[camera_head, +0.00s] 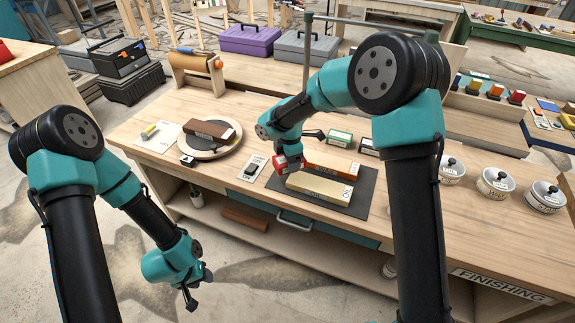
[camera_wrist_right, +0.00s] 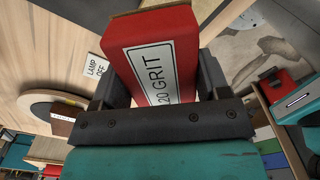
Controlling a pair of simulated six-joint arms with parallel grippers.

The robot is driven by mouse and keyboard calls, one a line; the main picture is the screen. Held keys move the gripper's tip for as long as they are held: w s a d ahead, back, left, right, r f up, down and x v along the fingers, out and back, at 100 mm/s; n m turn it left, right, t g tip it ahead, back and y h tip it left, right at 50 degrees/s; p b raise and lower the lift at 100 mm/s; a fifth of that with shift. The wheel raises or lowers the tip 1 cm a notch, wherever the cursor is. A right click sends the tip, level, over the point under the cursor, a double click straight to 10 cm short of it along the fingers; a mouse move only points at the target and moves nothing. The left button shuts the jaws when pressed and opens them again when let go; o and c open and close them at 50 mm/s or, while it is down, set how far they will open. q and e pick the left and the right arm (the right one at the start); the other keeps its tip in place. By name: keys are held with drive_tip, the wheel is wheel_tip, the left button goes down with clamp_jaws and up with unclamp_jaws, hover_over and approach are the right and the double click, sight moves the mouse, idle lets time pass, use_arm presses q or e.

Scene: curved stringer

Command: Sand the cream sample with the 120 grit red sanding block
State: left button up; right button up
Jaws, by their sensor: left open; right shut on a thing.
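The red sanding block (camera_wrist_right: 152,62) shows a white label reading "120 GRIT" in the right wrist view. My right gripper (camera_wrist_right: 165,95) is shut on it, with a finger on each side. In the head view the red block (camera_head: 283,164) is at the left end of the cream sample (camera_head: 319,188). I cannot tell whether the block touches the sample. The cream sample lies flat on a dark mat (camera_head: 355,204). My left gripper (camera_head: 198,290) is open and empty, low in front of the bench.
An orange-brown block (camera_head: 330,170) lies behind the cream sample. A lamp switch (camera_head: 251,168) is left of the mat. A round board (camera_head: 212,148) bears a dark brown block (camera_head: 208,131). Several lidded tins (camera_head: 495,182) stand at the right.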

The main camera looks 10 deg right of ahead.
drive_tip(key=shift+r, duration=1.8)
